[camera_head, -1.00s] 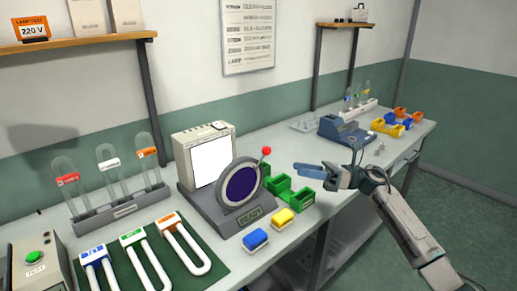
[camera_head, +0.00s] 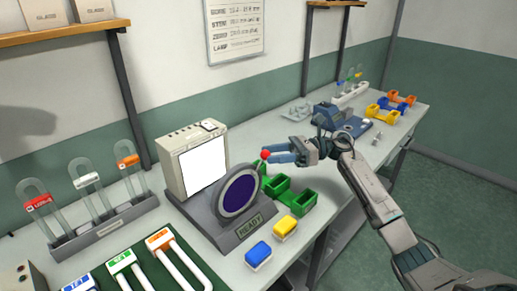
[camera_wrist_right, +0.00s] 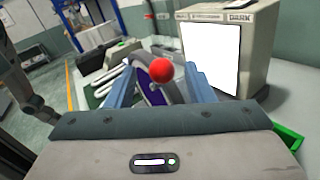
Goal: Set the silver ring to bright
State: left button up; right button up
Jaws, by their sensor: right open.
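The silver ring (camera_head: 219,205) stands upright around a dark purple disc (camera_head: 240,196) on a grey base marked READY. A lever with a red ball knob (camera_head: 265,155) sticks up from its upper right side. My right gripper (camera_head: 272,153) is open at the red ball, its blue fingers pointing left. In the right wrist view the red ball (camera_wrist_right: 162,70) appears between the two spread fingers (camera_wrist_right: 160,86), with the ring partly hidden behind. I cannot tell whether the fingers touch the ball. My left gripper is not in view.
A beige box with a bright white screen (camera_head: 205,170) stands behind the ring; DARK is readable on it in the wrist view. Green bins (camera_head: 297,200) and blue (camera_head: 258,254) and yellow (camera_head: 285,227) blocks lie near the ring. Racked glass tubes (camera_head: 88,180) stand at left.

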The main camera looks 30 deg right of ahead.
aim_at(264, 154)
jog(key=p+x, duration=0.1)
jog(key=x, duration=0.2)
jog(key=shift+w, duration=0.15)
jog(key=shift+w+a, duration=0.1)
jog(key=shift+a, duration=0.6)
jog(key=shift+f, duration=0.1)
jog(key=shift+c, duration=0.2)
grip_shut()
